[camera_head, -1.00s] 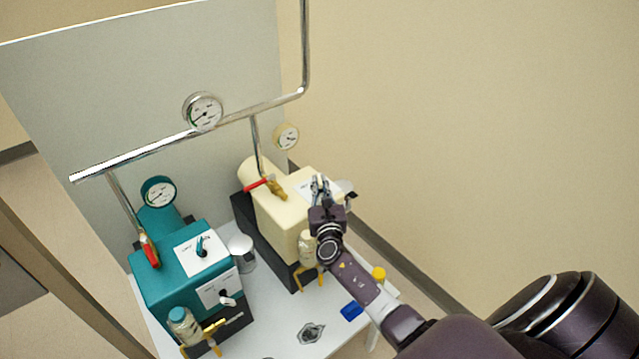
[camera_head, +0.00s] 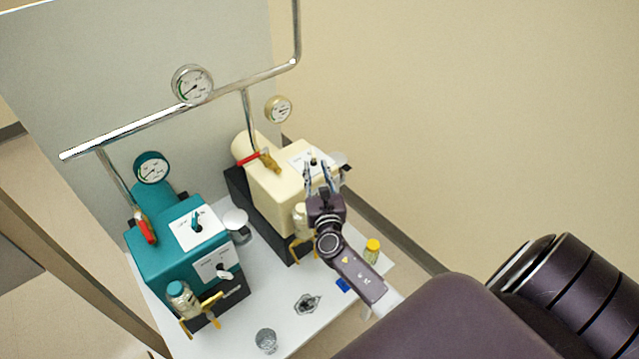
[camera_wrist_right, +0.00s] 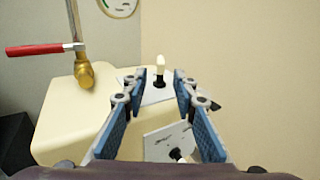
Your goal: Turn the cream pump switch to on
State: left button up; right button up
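The cream pump (camera_head: 283,187) stands on the white table, right of the teal pump. Its top switch (camera_head: 313,161) sits on a white plate; in the right wrist view the switch (camera_wrist_right: 160,70) shows a cream lever on a black base, standing about upright in the picture. The plate's lettering is too small to read. My right gripper (camera_head: 320,170) is open and empty, just in front of the switch. In the right wrist view its fingers (camera_wrist_right: 160,85) frame the lever with clear gaps either side. A second, dark-based switch (camera_wrist_right: 178,154) shows on the pump's front plate, lower down.
A red-handled brass valve (camera_head: 262,159) and pipe rise from the cream pump's left. The teal pump (camera_head: 170,262) has its own switches. A yellow-capped vial (camera_head: 372,250), a blue item (camera_head: 343,285) and a glass (camera_head: 265,341) stand on the table. The right wall side is free.

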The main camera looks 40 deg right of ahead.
jog(key=v, duration=0.6)
jog(key=shift+a, duration=0.1)
jog(key=shift+s+r, duration=0.1)
dwell(0.5)
